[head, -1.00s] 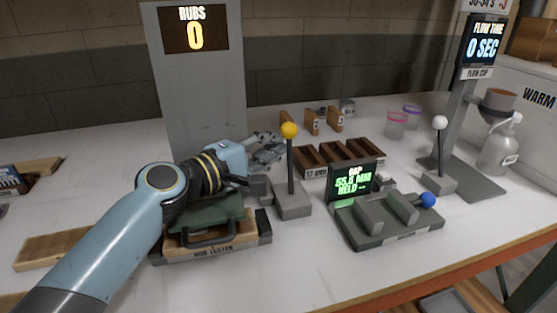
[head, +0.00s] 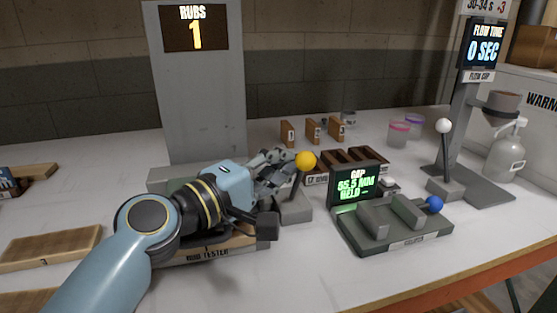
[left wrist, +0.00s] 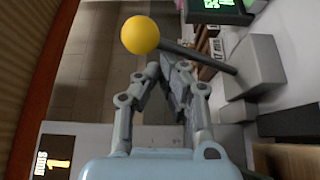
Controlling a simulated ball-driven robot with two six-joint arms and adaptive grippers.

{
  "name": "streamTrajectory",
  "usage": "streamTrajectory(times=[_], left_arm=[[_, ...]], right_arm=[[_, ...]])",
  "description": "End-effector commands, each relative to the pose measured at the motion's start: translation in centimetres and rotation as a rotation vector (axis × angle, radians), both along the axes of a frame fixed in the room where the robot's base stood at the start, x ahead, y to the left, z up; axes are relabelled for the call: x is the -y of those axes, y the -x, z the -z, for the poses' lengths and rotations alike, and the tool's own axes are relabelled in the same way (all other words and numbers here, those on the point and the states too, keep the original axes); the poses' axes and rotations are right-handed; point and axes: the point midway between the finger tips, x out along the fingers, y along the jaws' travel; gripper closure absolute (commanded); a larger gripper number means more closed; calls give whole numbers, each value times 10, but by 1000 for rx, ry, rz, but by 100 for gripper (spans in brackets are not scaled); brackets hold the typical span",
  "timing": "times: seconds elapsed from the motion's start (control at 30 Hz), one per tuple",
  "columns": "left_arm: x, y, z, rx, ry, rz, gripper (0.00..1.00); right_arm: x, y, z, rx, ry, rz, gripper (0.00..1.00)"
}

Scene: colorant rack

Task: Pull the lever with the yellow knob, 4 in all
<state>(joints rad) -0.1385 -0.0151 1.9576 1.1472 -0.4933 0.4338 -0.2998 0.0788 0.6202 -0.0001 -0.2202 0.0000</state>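The lever with the yellow knob (head: 305,160) stands at the rub tester (head: 210,253), its rod leaning. The counter screen (head: 196,27) reads RUBS 1. My left gripper (head: 289,163) is just left of the knob, fingertips close to the lever; whether they touch cannot be told. In the left wrist view the fingertips (left wrist: 163,68) are together with nothing between them, and the yellow knob (left wrist: 140,35) and its slanting rod lie just beyond. The arm hides part of the rub tester and lever base. My right gripper is not in view.
A gap gauge with a blue knob (head: 435,204) sits to the right, its screen (head: 355,187) lit. A white-knobbed lever (head: 443,126) stands by the flow cup (head: 497,106). Brown racks and small blocks lie behind the yellow lever. Wooden boards (head: 48,247) lie at left.

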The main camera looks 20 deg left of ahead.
Motion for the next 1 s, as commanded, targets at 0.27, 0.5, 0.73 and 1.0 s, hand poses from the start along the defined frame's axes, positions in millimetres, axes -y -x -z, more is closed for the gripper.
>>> streamTrajectory(times=[0.27, 0.5, 0.73, 1.0], left_arm=[[2, 2, 2, -4, 1, 5, 100], [2, 3, 2, -5, 2, 6, 100], [-3, 13, 5, -8, -2, 5, 100], [-28, 62, 5, -6, -3, 5, 100]], right_arm=[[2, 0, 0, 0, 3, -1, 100], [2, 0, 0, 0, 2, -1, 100], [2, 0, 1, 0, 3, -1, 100], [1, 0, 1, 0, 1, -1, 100]])
